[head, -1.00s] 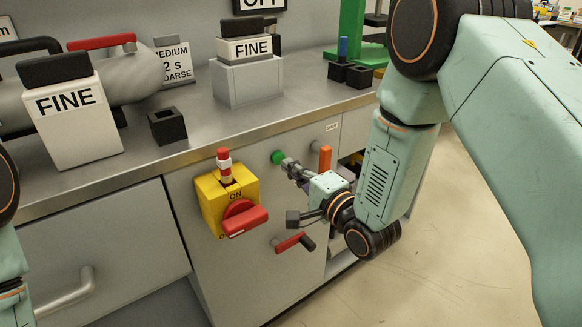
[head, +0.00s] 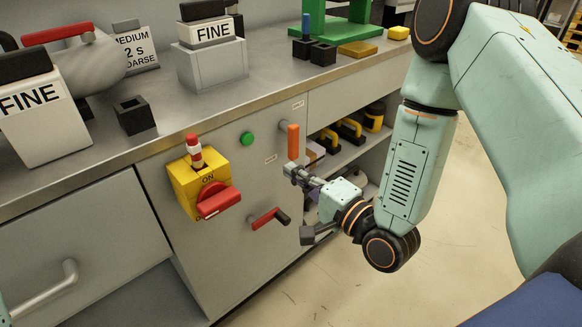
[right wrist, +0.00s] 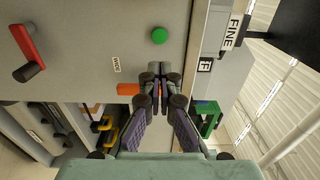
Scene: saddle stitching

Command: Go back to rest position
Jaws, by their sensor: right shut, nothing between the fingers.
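My right gripper (head: 292,172) is shut and empty in front of the cabinet face, just below the orange handle (head: 293,141). It also shows in the right wrist view (right wrist: 160,72), fingertips together, with the orange handle (right wrist: 128,89) partly behind the fingers. The green button (head: 247,139) is on the cabinet panel to the left of the gripper; it is also in the right wrist view (right wrist: 159,35). My left gripper is not in view.
A yellow switch box (head: 184,187) with a red knob (head: 217,201) and a red crank handle (head: 268,219) stick out from the cabinet. The counter (head: 215,112) carries FINE-labelled blocks. Open shelves (head: 345,158) lie behind the right arm. Floor at the right is free.

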